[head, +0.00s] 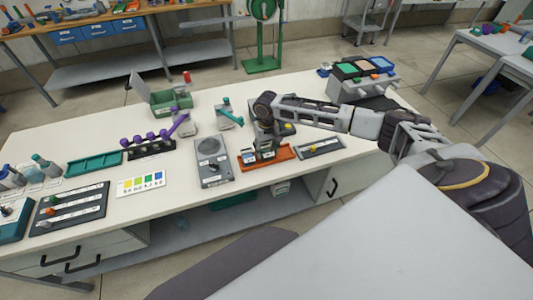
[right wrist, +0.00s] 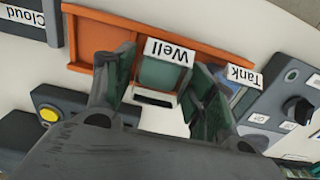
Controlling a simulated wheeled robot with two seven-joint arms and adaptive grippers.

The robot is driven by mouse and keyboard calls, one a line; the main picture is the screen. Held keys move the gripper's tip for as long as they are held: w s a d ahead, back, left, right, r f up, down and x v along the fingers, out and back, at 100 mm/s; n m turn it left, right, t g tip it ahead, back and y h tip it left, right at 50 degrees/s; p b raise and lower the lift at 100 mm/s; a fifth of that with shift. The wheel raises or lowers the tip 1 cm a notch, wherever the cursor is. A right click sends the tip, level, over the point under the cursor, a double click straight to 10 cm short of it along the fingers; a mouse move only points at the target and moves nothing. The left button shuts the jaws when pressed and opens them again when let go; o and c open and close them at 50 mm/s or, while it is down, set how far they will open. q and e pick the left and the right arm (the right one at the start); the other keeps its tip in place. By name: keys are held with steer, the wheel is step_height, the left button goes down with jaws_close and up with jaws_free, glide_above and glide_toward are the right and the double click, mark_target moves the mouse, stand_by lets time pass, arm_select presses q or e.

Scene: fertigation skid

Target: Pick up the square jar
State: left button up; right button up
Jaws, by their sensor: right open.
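The orange tray (head: 284,161) lies near the front edge of the table; it also fills the top of the right wrist view (right wrist: 98,40). A green, square-topped jar (right wrist: 163,74) is at the tray beside a white "Well" label (right wrist: 168,52). My right gripper (right wrist: 162,82) is open, with one finger on each side of this jar. I cannot tell whether the fingers touch it. In the head view the right gripper (head: 266,150) hangs over the tray and mostly hides the jar. My left gripper is not in view.
A "Tank" label (right wrist: 243,75) with a blue piece stands close beside the right finger. A grey control box (head: 211,160) is left of the tray, and a grey "Cloud" tray (head: 321,147) is right of it. A yellow-button box (right wrist: 60,115) is also near.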

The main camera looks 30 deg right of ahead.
steer(key=shift+f, duration=1.1)
steer(key=shift+c, duration=0.5)
steer(key=c, duration=0.7)
